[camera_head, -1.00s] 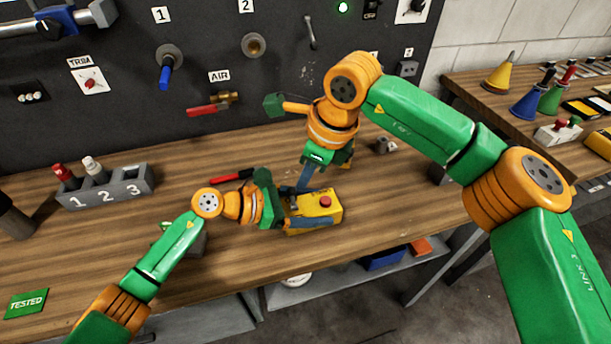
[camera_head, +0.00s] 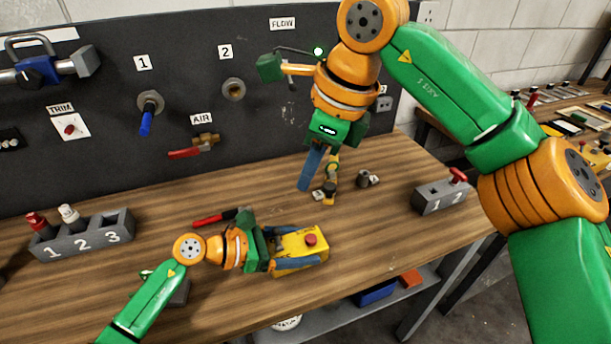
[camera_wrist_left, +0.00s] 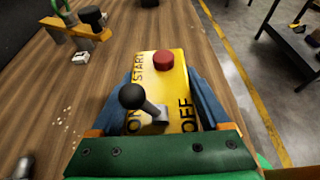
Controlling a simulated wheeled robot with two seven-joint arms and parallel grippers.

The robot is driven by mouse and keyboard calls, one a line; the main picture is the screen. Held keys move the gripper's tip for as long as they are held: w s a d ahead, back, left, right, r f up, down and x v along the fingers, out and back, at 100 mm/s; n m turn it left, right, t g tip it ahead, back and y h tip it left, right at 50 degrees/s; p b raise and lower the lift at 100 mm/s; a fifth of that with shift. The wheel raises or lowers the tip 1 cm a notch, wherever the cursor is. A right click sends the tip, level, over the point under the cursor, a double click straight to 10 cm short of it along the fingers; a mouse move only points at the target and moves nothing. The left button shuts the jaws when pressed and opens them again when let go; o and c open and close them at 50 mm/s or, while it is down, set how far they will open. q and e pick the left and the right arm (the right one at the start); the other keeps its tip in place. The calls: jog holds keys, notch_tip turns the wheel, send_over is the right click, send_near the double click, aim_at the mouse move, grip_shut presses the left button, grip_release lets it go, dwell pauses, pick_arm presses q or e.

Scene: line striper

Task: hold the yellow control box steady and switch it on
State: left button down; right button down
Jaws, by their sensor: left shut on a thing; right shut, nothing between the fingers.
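The yellow control box (camera_head: 290,240) lies on the wooden bench near its front edge. My left gripper (camera_head: 297,258) is shut on it, one blue finger along each long side. The left wrist view shows the box top (camera_wrist_left: 163,72) with a red button (camera_wrist_left: 163,58), the words START, ON and OFF, and a lever with a black knob (camera_wrist_left: 132,96). The lever leans toward the ON side. My right gripper (camera_head: 306,186) is shut and empty, behind the box and apart from it, its fingers pointing down.
A grey block numbered 1 2 3 (camera_head: 85,238) stands left; another grey block (camera_head: 437,200) stands right. Small parts (camera_head: 366,180) lie near my right gripper. The dark panel (camera_head: 90,160) closes the back.

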pick_arm(q)
grip_release()
